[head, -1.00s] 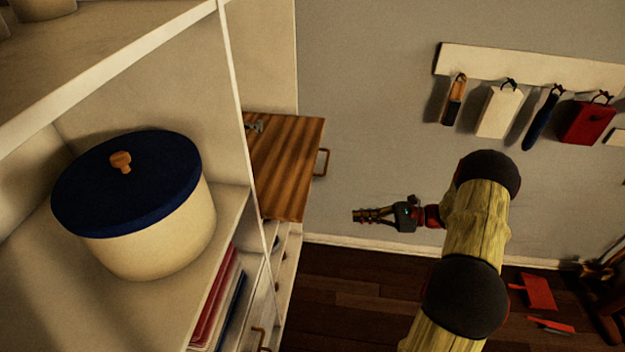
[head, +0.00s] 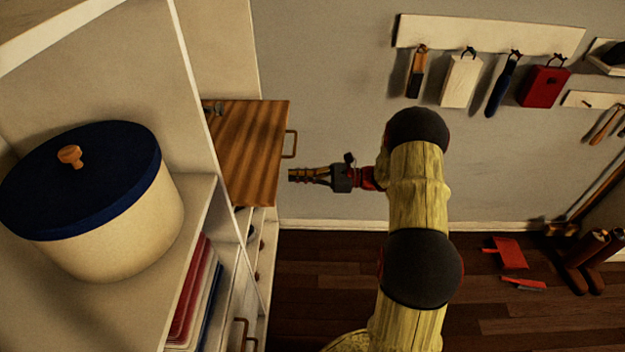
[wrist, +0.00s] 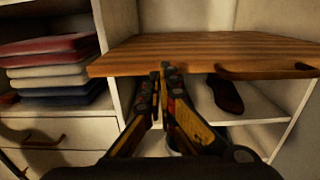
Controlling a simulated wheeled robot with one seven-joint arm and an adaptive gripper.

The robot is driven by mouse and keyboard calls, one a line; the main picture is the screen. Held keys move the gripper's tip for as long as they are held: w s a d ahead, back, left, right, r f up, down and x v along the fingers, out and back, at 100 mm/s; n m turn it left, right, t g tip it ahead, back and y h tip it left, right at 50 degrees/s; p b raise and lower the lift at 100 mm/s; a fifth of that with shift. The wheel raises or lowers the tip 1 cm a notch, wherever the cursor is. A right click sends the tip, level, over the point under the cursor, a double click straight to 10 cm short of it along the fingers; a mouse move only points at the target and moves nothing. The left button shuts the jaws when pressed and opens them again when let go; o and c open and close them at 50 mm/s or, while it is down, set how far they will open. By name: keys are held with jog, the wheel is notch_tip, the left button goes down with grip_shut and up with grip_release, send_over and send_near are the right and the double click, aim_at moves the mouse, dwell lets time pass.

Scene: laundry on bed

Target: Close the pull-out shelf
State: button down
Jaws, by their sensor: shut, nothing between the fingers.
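The pull-out shelf (head: 250,150) is a striped brown wooden board that sticks out of the pale cabinet. A brown handle (head: 290,144) is on its front edge. In the wrist view the shelf (wrist: 205,48) spans the upper middle, with its handle (wrist: 268,73) at the right. My gripper (head: 292,175) is shut and empty, just right of the shelf's front edge in the head view and below the handle there. In the wrist view my gripper (wrist: 160,72) points at the shelf's edge, left of the handle. I cannot tell whether the fingertips touch it.
A cream pot with a dark blue lid (head: 85,180) stands on a cabinet shelf. Folded cloths (wrist: 55,70) and a dark shoe (wrist: 225,95) are in cabinet compartments. Brushes and a red dustpan (head: 508,252) are at the right. The floor (head: 320,260) by the cabinet is clear.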

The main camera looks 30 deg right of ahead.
aim_at(261, 176)
jog(key=shift+x, duration=1.25)
jog(key=p+x, duration=0.1)
jog(key=x, duration=0.8)
jog(key=shift+p, duration=0.4)
jog(key=shift+d, duration=0.1)
